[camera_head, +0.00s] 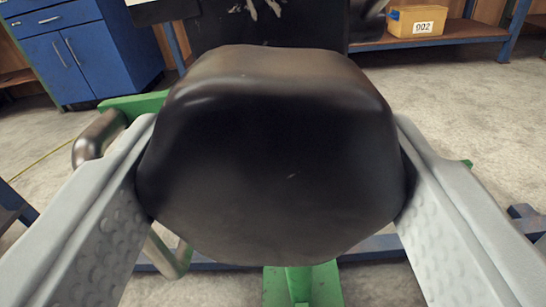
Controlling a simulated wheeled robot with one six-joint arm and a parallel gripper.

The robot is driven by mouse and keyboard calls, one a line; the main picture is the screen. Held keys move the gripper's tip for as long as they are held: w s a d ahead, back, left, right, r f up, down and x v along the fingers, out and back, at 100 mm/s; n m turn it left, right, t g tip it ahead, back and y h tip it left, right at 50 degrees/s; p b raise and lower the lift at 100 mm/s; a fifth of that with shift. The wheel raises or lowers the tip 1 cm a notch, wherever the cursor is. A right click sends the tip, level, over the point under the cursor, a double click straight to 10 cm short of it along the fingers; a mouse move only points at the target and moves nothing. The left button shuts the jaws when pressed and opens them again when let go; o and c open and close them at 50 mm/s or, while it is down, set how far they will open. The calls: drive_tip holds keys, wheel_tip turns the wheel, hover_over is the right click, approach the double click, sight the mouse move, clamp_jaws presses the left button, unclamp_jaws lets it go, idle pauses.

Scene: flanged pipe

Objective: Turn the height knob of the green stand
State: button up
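A large black rounded knob (270,150) fills the middle of the view. My gripper (274,135) has one grey finger on each side of it. Both fingers appear to press against the knob's sides, so the gripper looks shut on it. Parts of the green stand (302,285) show below the knob, and another green piece shows at the upper left. The knob hides most of the stand and whatever the knob is fixed to.
A bent brownish metal bar (95,140) is at the left, close to my left finger. Blue drawer cabinets (75,55) stand at the back left. A yellow bin (416,22) marked 002 sits on a blue-framed shelf at the back right. Bare grey floor (460,100) lies right.

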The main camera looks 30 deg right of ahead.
drive_tip(key=shift+n, duration=0.4)
drive_tip(key=n, duration=0.4)
drive_tip(key=shift+n, duration=0.3)
drive_tip(key=n, duration=0.5)
drive_tip(key=shift+n, duration=0.3)
drive_tip(key=n, duration=1)
drive_tip(key=shift+a+f+n, duration=0.1)
drive_tip(key=shift+n, duration=0.3)
drive_tip(key=o, duration=1)
